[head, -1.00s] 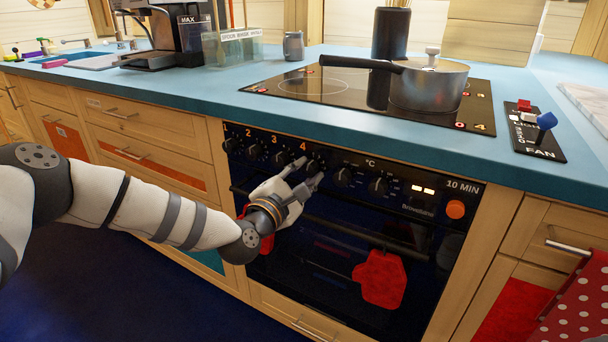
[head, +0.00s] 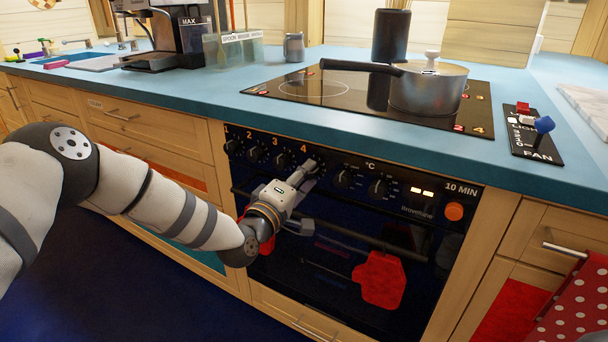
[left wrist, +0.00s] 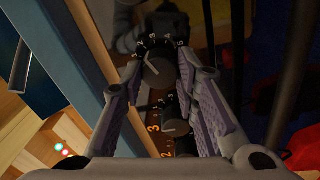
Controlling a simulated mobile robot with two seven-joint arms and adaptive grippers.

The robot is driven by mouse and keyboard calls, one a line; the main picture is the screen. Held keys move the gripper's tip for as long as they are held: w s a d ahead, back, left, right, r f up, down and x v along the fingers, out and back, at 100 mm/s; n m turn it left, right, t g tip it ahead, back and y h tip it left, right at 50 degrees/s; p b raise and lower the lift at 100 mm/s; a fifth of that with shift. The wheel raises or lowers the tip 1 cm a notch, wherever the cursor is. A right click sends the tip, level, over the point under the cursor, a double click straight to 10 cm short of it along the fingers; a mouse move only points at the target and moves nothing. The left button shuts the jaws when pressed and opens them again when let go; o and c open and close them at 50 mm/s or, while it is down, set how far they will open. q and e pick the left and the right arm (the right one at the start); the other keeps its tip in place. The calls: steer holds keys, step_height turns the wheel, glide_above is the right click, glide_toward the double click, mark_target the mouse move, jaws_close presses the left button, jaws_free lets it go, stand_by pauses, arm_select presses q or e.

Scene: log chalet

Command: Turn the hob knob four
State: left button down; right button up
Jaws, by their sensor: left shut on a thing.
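Hob knob four (left wrist: 160,72) is a dark round knob with a pale pointer line, under the orange number 4 on the black oven panel (head: 400,186). In the left wrist view it sits between my left fingertips. My left gripper (head: 308,168) is shut on it, rolled so that one finger lies above the other in the head view. The fingers hide most of the knob there. Hob knob three (head: 279,160) is just left of it and also shows in the left wrist view (left wrist: 177,127). My right gripper is not in view.
Two oven knobs, one being (head: 344,177), sit close to the right of my gripper. The oven handle (head: 350,232) runs below it, with a red mitt (head: 379,279) hanging there. A steel pan (head: 430,92) stands on the hob (head: 330,98) above.

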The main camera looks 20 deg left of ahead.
arm_select(q)
steer(key=m+p, duration=0.2)
steer(key=m, duration=0.9)
steer(key=m+h+p, duration=0.1)
steer(key=m+p, duration=0.1)
steer(key=m, duration=1)
steer(key=shift+r+g, duration=0.15)
steer(key=shift+g, duration=0.25)
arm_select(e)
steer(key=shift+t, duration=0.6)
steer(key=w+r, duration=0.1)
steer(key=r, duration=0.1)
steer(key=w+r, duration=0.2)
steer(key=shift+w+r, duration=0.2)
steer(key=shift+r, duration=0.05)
arm_select(q)
steer(key=shift+m, duration=0.3)
steer(key=c, duration=1.2)
jaws_free()
steer(key=shift+c, duration=0.2)
steer(key=v, duration=1.2)
